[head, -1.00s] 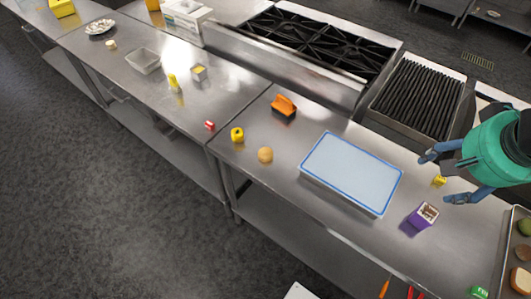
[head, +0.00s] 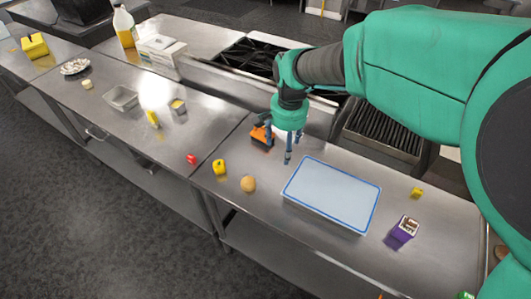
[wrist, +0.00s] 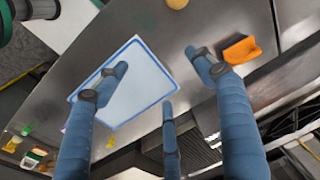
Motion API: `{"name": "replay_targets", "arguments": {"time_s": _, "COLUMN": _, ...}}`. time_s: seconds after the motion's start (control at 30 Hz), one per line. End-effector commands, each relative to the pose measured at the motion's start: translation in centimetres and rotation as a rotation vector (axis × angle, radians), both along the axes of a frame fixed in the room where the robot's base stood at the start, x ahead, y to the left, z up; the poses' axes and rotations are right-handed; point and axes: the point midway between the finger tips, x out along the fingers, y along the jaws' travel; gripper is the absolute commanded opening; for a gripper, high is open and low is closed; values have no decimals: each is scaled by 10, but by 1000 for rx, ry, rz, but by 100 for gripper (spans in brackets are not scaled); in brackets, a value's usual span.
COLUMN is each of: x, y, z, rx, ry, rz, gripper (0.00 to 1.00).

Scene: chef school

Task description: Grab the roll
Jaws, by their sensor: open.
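The roll (head: 248,184) is a small round tan thing on the steel counter, left of the white, blue-edged board or lid. In the wrist view, the roll (wrist: 177,3) is cut by the top edge. My gripper (head: 284,148) is open and empty, above the counter between the orange-topped item and the blue-edged board, behind and right of the roll. Its blue fingers (wrist: 155,62) are spread apart in the wrist view, with the roll beyond their tips.
The blue-edged board (head: 333,195) lies right of the roll. An orange-topped item (head: 262,137) stands close to my fingers. A yellow item (head: 219,167) is left of the roll, and a purple box (head: 403,229) is at the right. The counter's front edge is near the roll.

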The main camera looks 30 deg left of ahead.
Motion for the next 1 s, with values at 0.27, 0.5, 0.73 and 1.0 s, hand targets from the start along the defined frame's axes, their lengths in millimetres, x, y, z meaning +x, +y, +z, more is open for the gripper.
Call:
{"name": "replay_targets", "arguments": {"time_s": 0.27, "x": -35, "y": 90, "z": -69, "rx": -45, "ry": 50, "rz": 19, "gripper": 69}}
{"name": "replay_targets", "arguments": {"time_s": 0.5, "x": -51, "y": 118, "z": -93, "rx": -61, "ry": 62, "rz": 22, "gripper": 69}}
{"name": "replay_targets", "arguments": {"time_s": 0.73, "x": -51, "y": 119, "z": -95, "rx": -62, "ry": 63, "rz": 20, "gripper": 69}}
{"name": "replay_targets", "arguments": {"time_s": 1.0, "x": -51, "y": 118, "z": -101, "rx": -63, "ry": 64, "rz": 21, "gripper": 69}}
